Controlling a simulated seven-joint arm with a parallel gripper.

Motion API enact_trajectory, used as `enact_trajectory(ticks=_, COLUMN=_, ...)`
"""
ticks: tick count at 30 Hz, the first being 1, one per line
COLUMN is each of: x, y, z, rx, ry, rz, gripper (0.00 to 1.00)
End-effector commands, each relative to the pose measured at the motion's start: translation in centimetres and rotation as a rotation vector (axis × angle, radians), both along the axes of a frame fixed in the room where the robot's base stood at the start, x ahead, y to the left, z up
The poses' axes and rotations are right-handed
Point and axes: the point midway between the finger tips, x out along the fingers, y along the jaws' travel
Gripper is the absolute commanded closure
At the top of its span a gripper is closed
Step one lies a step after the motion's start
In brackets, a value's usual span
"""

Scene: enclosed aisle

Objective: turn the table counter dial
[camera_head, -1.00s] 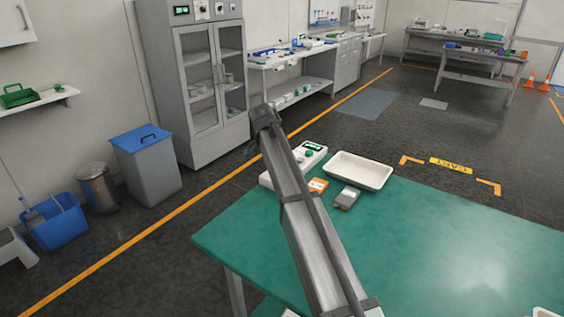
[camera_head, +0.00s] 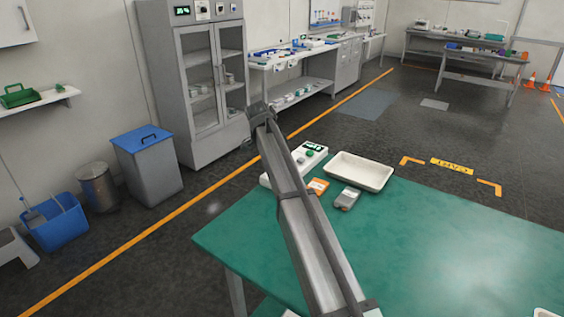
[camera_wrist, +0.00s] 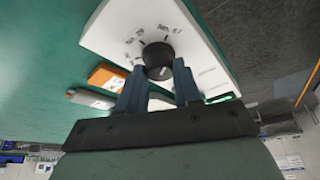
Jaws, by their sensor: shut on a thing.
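The table counter (camera_head: 312,156) is a white box with a small display and a green button, at the far left edge of the green table (camera_head: 400,240). In the wrist view its white face (camera_wrist: 185,30) carries a black round dial (camera_wrist: 157,52) with printed marks around it. My gripper (camera_wrist: 159,68) has its two blue fingers on either side of the dial, shut on it. In the head view my arm crosses in front of the counter and hides part of it, and the dial and fingers cannot be made out there.
An orange device (camera_head: 318,186) and a grey device (camera_head: 347,198) lie close to the counter. An empty cream tray (camera_head: 358,171) sits to its right. The rest of the green tabletop is mostly clear. A glass-door cabinet (camera_head: 200,90) stands beyond, across the floor.

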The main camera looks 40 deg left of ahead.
Motion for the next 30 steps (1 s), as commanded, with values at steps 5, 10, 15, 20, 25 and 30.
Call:
enact_trajectory(ticks=5, x=-0.1, y=0.0, z=-0.1, rx=0.000, ry=0.001, rz=0.000, gripper=0.61)
enact_trajectory(ticks=10, x=0.0, y=0.0, z=0.0, rx=0.000, ry=0.001, rz=0.001, gripper=0.45)
enact_trajectory(ticks=15, x=0.0, y=0.0, z=0.0, rx=0.000, ry=0.000, rz=0.001, gripper=0.42)
enact_trajectory(ticks=20, x=-0.1, y=0.1, z=0.2, rx=0.000, ry=0.000, rz=0.001, gripper=0.42)
enact_trajectory(ticks=25, x=-0.6, y=0.5, z=1.8, rx=0.001, ry=-0.001, rz=0.002, gripper=0.42)
enact_trajectory(ticks=30, x=-1.6, y=1.1, z=4.7, rx=0.002, ry=-0.001, rz=0.002, gripper=0.42)
